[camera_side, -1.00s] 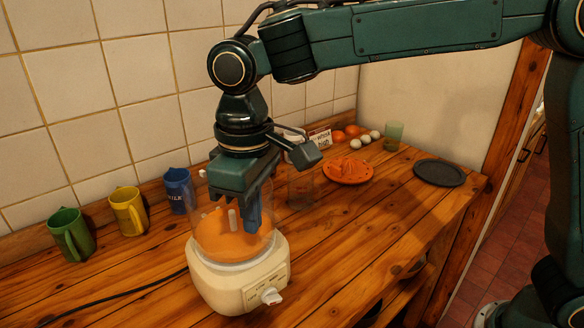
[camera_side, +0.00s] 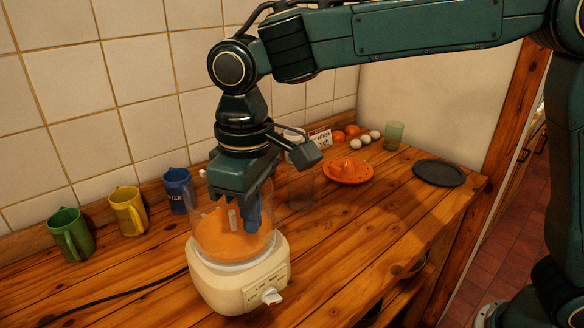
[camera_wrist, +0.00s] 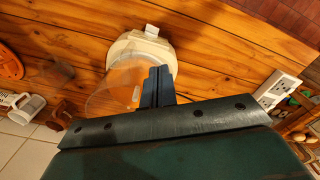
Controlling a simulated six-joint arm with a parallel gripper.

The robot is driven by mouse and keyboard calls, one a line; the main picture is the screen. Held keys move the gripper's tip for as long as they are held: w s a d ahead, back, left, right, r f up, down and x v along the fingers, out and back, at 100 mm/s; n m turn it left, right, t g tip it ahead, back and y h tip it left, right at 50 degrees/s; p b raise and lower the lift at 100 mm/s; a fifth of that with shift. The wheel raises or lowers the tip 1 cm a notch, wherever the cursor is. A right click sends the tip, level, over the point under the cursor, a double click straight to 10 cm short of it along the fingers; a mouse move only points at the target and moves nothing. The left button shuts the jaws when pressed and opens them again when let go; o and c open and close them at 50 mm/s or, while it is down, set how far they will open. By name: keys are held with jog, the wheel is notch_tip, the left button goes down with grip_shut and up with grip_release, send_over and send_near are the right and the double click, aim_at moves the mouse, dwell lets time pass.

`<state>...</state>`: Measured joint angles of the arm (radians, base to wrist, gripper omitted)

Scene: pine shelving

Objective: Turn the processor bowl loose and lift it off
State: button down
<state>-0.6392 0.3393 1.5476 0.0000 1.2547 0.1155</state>
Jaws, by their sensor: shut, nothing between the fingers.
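The clear processor bowl (camera_side: 207,222) stands upright on its cream base (camera_side: 222,290), with orange contents low inside. The base has a white knob (camera_side: 271,296) at its front. My gripper (camera_side: 252,222) points down at the bowl's right side, its body above the rim. Its fingers are shut with nothing between them. In the wrist view, the fingers (camera_wrist: 157,78) are together and overlap the edge of the bowl (camera_wrist: 108,92); I cannot tell whether they touch its wall. The bowl's far side and handle are hidden or unclear.
Blue (camera_side: 179,190), yellow (camera_side: 129,210) and green (camera_side: 71,234) mugs stand left along the tiled wall. An orange juicer dish (camera_side: 348,172), eggs (camera_side: 362,140) and a dark plate (camera_side: 440,173) lie at the back right. The counter right of the base is clear.

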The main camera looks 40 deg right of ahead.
jog(key=shift+f, duration=0.1)
dwell(0.6)
jog(key=shift+f, duration=1.6)
jog(key=shift+s+d, duration=0.1)
jog(key=shift+d, duration=1)
dwell(1.0)
jog(key=shift+w+d, duration=0.2)
jog(key=shift+d, duration=1.3)
dwell(2.1)
